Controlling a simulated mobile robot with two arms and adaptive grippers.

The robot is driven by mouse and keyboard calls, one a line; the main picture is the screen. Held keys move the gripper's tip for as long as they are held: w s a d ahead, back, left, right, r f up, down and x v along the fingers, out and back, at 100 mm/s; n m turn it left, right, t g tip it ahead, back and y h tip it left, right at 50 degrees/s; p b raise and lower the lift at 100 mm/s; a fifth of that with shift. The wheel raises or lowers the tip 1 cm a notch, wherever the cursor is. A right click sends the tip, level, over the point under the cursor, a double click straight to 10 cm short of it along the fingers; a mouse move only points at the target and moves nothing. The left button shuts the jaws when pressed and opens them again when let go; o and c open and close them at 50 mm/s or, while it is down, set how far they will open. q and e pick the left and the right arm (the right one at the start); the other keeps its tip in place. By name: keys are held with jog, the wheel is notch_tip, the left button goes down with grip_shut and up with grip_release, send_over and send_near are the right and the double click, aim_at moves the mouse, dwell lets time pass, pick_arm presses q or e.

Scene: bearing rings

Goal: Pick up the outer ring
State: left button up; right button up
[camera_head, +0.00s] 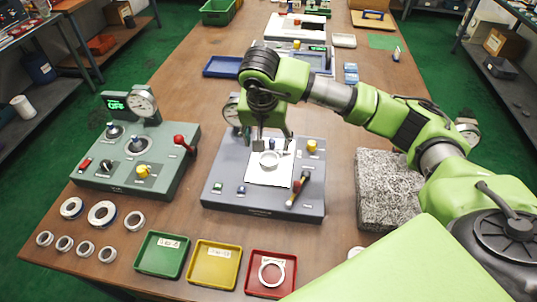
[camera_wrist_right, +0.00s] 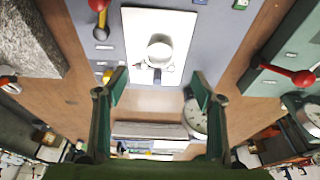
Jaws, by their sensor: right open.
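Larger rings (camera_head: 102,214) and several smaller ones (camera_head: 65,243) lie on the table at front left. Another large ring (camera_head: 272,272) lies in the red tray. My left gripper is not in view.
The green device with a gauge (camera_head: 120,172) stands left of the middle device. A green tray (camera_head: 162,255), yellow tray (camera_head: 215,264) and red tray (camera_head: 250,284) line the front edge. A rough grey block (camera_head: 380,190) lies right. Levers with red (camera_head: 180,140) and yellow knobs stick up.

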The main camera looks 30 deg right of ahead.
send_over(269, 158)
jog(key=s+a, duration=0.2)
jog(key=x, duration=0.2)
jog(key=s+x, duration=0.1)
jog(key=x, duration=0.1)
jog(key=shift+a+f+p, duration=0.15)
jog(key=shift+p, duration=0.15)
jog(key=shift+w+f, duration=0.25)
jog(key=shift+f, duration=0.2)
jog(key=p+x, duration=0.2)
jog(key=x, duration=0.2)
jog(key=shift+f, duration=0.15)
jog(key=shift+w+d+f, duration=0.1)
jog(key=shift+d+f, duration=0.1)
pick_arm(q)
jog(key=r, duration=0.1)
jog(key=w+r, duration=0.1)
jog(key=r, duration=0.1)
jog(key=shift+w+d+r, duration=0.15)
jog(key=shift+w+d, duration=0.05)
pick_arm(e)
jog(key=c, duration=1.2)
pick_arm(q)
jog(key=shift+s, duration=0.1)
pick_arm(e)
jog(key=shift+c, duration=0.7)
jog(key=shift+r, duration=0.15)
